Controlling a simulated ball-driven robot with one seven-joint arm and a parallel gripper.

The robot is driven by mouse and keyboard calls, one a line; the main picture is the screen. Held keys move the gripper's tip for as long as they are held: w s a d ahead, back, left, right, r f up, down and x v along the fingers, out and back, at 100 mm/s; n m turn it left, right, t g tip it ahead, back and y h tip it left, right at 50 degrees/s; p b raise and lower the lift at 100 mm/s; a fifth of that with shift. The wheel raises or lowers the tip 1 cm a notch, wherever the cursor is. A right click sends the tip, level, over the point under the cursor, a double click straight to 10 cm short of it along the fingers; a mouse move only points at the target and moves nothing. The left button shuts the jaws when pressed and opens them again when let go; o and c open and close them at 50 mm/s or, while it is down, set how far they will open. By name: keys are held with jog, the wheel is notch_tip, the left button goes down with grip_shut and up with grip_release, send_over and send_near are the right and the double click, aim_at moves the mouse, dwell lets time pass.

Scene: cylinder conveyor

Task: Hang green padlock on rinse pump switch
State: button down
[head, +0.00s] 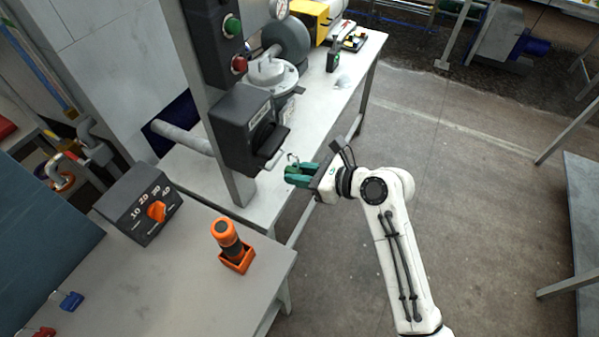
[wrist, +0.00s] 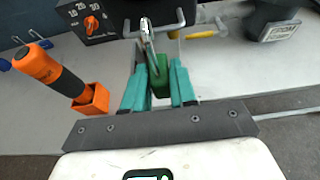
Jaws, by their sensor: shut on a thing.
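My gripper (head: 297,175) has teal fingers shut on the green padlock (wrist: 161,84). In the head view it is just right of the black switch box (head: 237,128) with a dark handle (head: 271,141), on the upright post. The padlock's metal shackle (wrist: 147,42) points away from my gripper, towards the switch. In the wrist view, the shackle overlaps a thin metal loop (wrist: 181,22) at the switch. In the head view the shackle shows just right of the switch's metal loop. I cannot tell whether the shackle passes through it. The fingers hide much of the padlock body.
The near table holds a dial box (head: 137,204) with an orange knob and an orange-black tool in an orange holder (head: 237,260). A blue padlock (head: 71,301) lies at its left. A pump (head: 271,72) stands behind the post. The floor right of my arm is clear.

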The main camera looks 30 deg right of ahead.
aim_at(284, 170)
jog(key=shift+w+a, duration=0.6)
jog(key=shift+w, duration=0.2)
jog(key=shift+w+a, duration=0.6)
jog(key=shift+w, duration=0.2)
jog(key=shift+f, duration=0.15)
dwell(0.9)
jog(key=shift+f, duration=0.35)
jog(key=shift+f+b, duration=0.45)
jog(key=shift+f, duration=0.2)
jog(key=shift+f, duration=0.3)
jog(key=c, duration=0.8)
grip_release()
